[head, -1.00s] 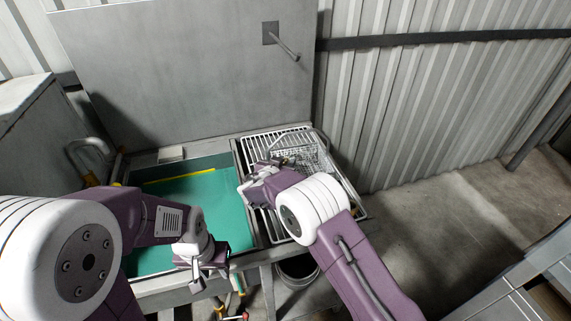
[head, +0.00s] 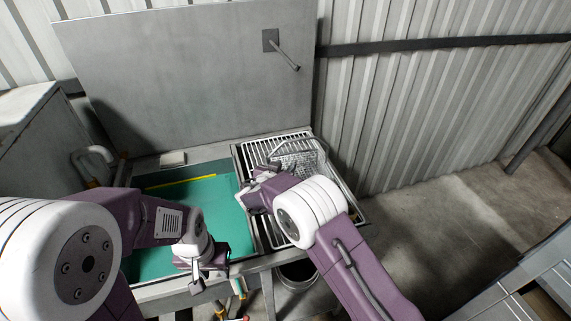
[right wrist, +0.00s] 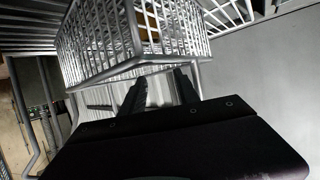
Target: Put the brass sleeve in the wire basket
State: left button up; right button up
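The wire basket (head: 303,163) stands on the slatted rack at the right of the green tank. It fills the upper part of the right wrist view (right wrist: 140,35). My right gripper (head: 268,170) is at the left side of the basket. In the right wrist view its two dark fingers (right wrist: 161,86) are apart, just below the basket's near rim, with nothing seen between them. My left gripper (head: 208,280) hangs over the front edge of the tank; its fingers are too small to judge.
The green-floored tank (head: 215,205) has a yellow strip at the back and a raised grey lid (head: 190,80) behind it. A white wire rack (head: 265,150) lies under the basket. A bucket (head: 298,275) stands below. The corrugated wall is close behind the rack.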

jog(key=b+v, duration=0.1)
jog(key=v, duration=0.9)
jog(key=shift+s+b, duration=0.4)
jog(key=shift+a, duration=0.1)
jog(key=s+d+f+n+g+h, duration=0.1)
jog(key=s+d+f+g, duration=0.3)
jog(key=d, duration=0.5)
jog(key=s+d+f+g, duration=0.3)
jog(key=s+d+g, duration=0.15)
jog(key=d, duration=0.45)
jog(key=s+d+f+n+g+y, duration=0.1)
jog(key=s+d+y, duration=0.1)
jog(key=s, duration=0.6)
jog(key=s+d+f+n+g+y, duration=0.1)
jog(key=s+d+f+g+y, duration=0.1)
jog(key=s, duration=0.6)
jog(key=shift+n+y, duration=0.3)
jog(key=shift+y, duration=0.5)
